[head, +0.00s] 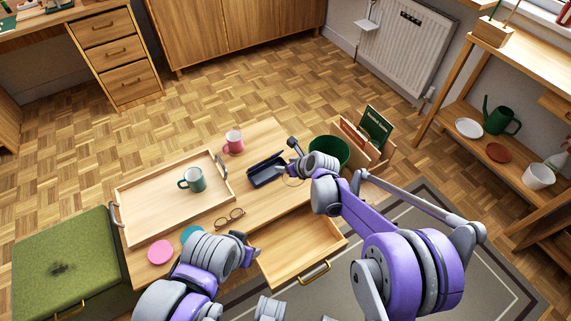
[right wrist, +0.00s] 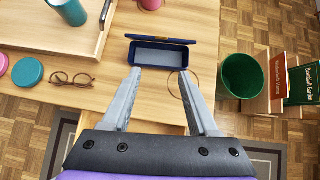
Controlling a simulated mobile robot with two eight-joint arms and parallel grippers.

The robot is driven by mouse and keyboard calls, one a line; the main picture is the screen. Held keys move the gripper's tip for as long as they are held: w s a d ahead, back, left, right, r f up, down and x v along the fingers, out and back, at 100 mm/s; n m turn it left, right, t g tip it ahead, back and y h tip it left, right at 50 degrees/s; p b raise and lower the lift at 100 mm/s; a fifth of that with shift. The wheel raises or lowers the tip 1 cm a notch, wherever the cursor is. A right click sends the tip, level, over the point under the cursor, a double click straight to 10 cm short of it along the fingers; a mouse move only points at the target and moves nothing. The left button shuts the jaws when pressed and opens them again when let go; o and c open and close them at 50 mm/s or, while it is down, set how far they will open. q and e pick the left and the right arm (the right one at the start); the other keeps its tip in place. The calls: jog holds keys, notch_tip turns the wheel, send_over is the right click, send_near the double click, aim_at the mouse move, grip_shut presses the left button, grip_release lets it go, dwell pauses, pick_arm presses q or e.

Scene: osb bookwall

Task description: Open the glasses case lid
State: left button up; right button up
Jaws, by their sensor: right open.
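The dark blue glasses case (head: 262,173) lies on the wooden table, left of my right gripper (head: 289,168). In the right wrist view the case (right wrist: 158,56) shows its grey-blue inside, and its lid (right wrist: 160,39) stands raised along the far edge. My right gripper (right wrist: 160,78) is open and empty, its fingertips just on the near side of the case; I cannot tell whether they touch it. My left gripper (head: 247,248) is low over the table's front edge, near the pulled-out drawer; its fingers are too unclear to judge.
Glasses (head: 230,218) lie on the table left of the case. A wooden tray (head: 135,222) holds a green mug (head: 193,179); a pink mug (head: 233,142) stands behind. A green bin (head: 330,151) is at the right. An open drawer (head: 300,245) juts out in front.

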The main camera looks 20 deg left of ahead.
aim_at(267, 160)
jog(key=f, duration=0.1)
jog(key=f+y, duration=0.1)
jog(key=f, duration=0.1)
jog(key=f+y+b, duration=0.1)
jog(key=f, duration=0.1)
jog(key=shift+s+f+t, duration=0.1)
jog(key=shift+s+t, duration=0.25)
jog(key=shift+t, duration=0.05)
jog(key=c, duration=0.7)
jog(key=f, duration=0.1)
jog(key=d+f+t+y+b, duration=0.1)
jog(key=s+d+f+t+y, duration=0.1)
jog(key=f, duration=0.1)
jog(key=shift+s+d, duration=0.1)
grip_shut()
jog(key=shift+t+y, duration=0.3)
jog(key=shift+t, duration=0.1)
jog(key=x, duration=0.2)
jog(key=b+x, duration=0.1)
jog(key=x, duration=0.5)
jog(key=shift+f+b, duration=0.4)
jog(key=shift+f, duration=0.05)
jog(key=w+a, duration=0.1)
jog(key=w+a+r, duration=0.1)
jog(key=shift+w+a+r, duration=0.1)
jog(key=shift+w+a, duration=0.1)
jog(key=shift+a, duration=0.2)
jog(key=shift+w+a+r, duration=0.3)
jog(key=shift+a, duration=0.05)
